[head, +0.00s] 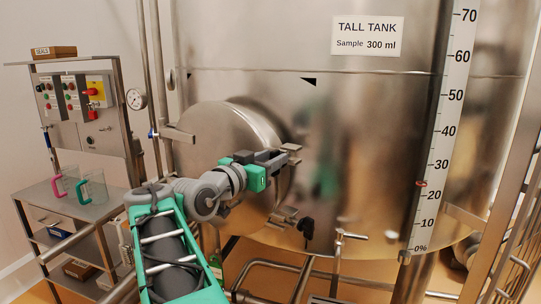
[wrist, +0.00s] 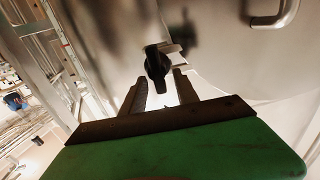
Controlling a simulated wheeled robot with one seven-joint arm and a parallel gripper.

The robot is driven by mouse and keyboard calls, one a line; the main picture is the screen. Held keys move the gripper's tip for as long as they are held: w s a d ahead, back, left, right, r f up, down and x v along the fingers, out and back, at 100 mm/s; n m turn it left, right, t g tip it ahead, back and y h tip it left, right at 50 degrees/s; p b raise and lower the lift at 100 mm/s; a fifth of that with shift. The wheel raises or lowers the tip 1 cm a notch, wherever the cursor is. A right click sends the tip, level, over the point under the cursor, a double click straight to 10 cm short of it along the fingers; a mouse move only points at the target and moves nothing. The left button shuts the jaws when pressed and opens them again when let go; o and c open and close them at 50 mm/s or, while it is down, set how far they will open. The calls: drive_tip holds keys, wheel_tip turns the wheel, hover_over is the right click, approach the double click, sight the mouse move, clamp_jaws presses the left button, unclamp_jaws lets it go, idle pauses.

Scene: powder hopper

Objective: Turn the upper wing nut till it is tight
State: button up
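The round steel hatch cover (head: 225,140) is on the tall tank's front. My gripper (head: 285,156) is at its right edge, by the upper clamp bracket (head: 292,148). In the wrist view, my gripper (wrist: 160,92) has its two fingers apart. A black wing nut (wrist: 157,66) is just ahead of the fingertips, its near end roughly between them; I cannot tell if they touch. From the gripper's place, this is the upper wing nut; my gripper hides it in the head view. The lower black wing nut (head: 307,227) is below, beside the lower clamp (head: 284,214).
The tank (head: 370,130) fills the middle, with a level scale (head: 448,130) at right. Steel pipes (head: 290,270) run below the hatch. At left are a control panel (head: 83,105) and a cart (head: 75,200) with two jugs. A railing (head: 510,200) stands at far right.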

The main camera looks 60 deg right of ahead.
clamp_jaws()
idle(0.3)
idle(0.3)
